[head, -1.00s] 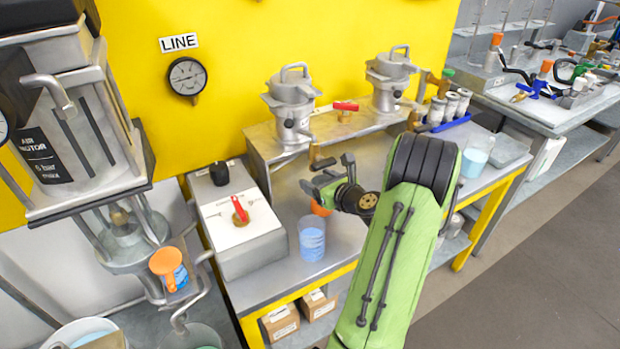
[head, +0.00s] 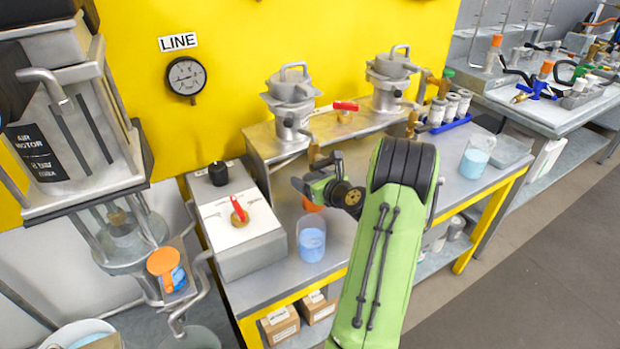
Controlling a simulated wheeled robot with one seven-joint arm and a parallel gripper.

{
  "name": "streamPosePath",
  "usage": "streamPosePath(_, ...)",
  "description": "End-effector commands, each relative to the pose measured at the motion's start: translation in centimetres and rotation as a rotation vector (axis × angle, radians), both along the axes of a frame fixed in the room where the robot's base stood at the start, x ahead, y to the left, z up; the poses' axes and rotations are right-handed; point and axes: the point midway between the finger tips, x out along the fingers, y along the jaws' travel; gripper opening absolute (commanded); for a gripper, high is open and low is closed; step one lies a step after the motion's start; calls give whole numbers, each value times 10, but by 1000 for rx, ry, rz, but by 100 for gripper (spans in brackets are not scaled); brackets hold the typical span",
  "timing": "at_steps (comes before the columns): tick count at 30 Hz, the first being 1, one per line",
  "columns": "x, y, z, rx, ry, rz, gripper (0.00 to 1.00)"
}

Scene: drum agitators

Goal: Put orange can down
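Two metal vessels (head: 291,105) (head: 390,80) stand on a raised shelf behind. Another beaker (head: 476,158) is at right.

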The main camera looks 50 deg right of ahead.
Motion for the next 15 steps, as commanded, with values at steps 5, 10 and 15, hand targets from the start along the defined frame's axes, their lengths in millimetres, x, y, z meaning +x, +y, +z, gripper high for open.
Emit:
streamPosePath(5,0,0,0,0,0,0,94)
streamPosePath(10,0,0,0,0,0,0,94)
streamPosePath(15,-10,1,6,2,2,-5,94)
